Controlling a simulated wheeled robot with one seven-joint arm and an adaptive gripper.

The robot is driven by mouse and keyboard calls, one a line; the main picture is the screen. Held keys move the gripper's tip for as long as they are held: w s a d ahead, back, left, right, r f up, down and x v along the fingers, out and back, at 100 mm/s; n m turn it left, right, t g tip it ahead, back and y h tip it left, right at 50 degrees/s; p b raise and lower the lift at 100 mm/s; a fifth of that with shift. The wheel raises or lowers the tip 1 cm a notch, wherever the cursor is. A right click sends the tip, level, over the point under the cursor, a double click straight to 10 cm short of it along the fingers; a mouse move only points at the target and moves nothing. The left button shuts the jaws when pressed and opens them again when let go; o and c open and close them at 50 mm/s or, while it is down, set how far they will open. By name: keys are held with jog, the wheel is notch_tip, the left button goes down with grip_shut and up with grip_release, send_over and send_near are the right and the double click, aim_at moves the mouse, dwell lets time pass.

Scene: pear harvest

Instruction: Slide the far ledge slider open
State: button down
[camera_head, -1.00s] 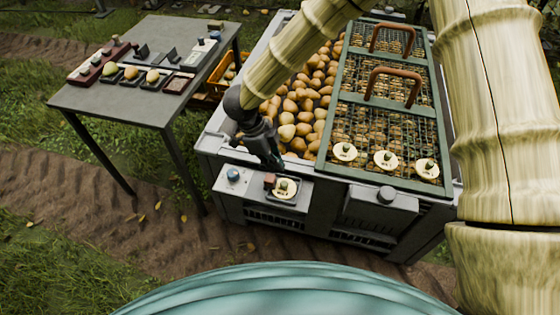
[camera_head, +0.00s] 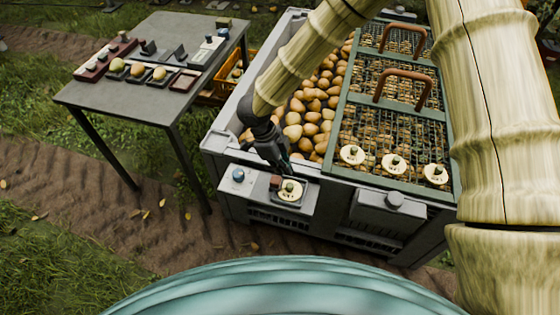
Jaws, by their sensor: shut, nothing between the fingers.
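A light grey ledge panel (camera_head: 247,193) juts from the near left side of the crate. It carries a blue round knob (camera_head: 238,175), a small red-brown block (camera_head: 275,183) and a cream disc with a dark green stub (camera_head: 289,190) on a dark plate. The red-brown block looks like a slider handle, but I cannot tell for sure. My gripper (camera_head: 285,169) is shut and empty, pointing down just above and behind the block and disc. I cannot tell whether it touches either.
The big grey crate (camera_head: 213,143) holds many pears (camera_head: 294,132). Green-framed mesh lids (camera_head: 345,172) with brown handles and several cream discs cover its right part. A grey table (camera_head: 110,98) with trays, pears and small fixtures stands left. Bare soil separates table and crate.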

aim_at(291, 184)
jog(key=shift+x, duration=2.7)
